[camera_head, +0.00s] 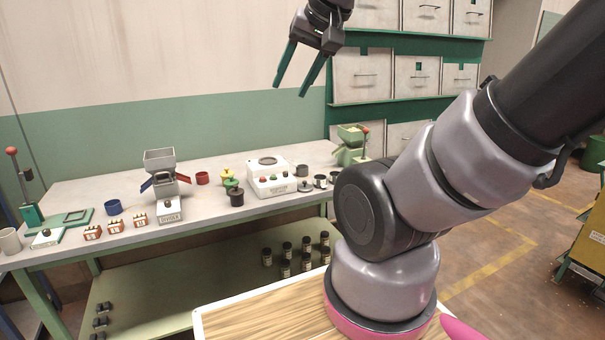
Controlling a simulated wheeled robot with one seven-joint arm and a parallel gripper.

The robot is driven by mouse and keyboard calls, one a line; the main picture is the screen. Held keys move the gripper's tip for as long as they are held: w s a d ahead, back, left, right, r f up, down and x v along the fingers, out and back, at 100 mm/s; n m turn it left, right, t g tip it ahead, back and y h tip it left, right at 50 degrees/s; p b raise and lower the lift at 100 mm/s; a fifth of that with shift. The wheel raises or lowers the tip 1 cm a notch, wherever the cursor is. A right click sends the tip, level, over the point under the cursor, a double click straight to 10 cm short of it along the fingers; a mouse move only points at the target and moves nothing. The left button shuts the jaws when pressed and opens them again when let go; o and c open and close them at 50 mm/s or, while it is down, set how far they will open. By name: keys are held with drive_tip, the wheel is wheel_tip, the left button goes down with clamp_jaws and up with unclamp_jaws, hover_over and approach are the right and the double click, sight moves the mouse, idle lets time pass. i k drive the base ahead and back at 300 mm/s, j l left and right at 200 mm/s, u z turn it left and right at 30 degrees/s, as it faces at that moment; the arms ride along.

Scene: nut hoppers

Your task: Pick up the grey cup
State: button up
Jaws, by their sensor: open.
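A pale grey cup (10,241) stands upright on the workbench at its front left end, close to the picture's left edge. A smaller, dark grey cup-like container (302,171) stands at the right part of the bench, beside the white device. I cannot tell for sure which one is the grey cup. My gripper (289,90) is at the top middle, high above the bench and well apart from both. Its two green fingers point down, spread apart, with nothing between them.
The workbench (180,240) also holds a blue cup (114,207), a red cup (202,178), a grey hopper (160,162), a white button device (272,178), lidded pots and small labelled boxes. A red-knobbed lever (12,151) rises near the pale cup. Dark jars stand on the lower shelf.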

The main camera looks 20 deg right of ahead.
sight(302, 171)
drive_tip(key=i+l, duration=0.25)
drive_tip(key=i, duration=0.25)
drive_tip(key=i+l, duration=0.25)
drive_tip(key=i, duration=0.2)
drive_tip(key=i+l, duration=0.25)
drive_tip(key=i, duration=0.25)
drive_tip(key=k+z, duration=0.05)
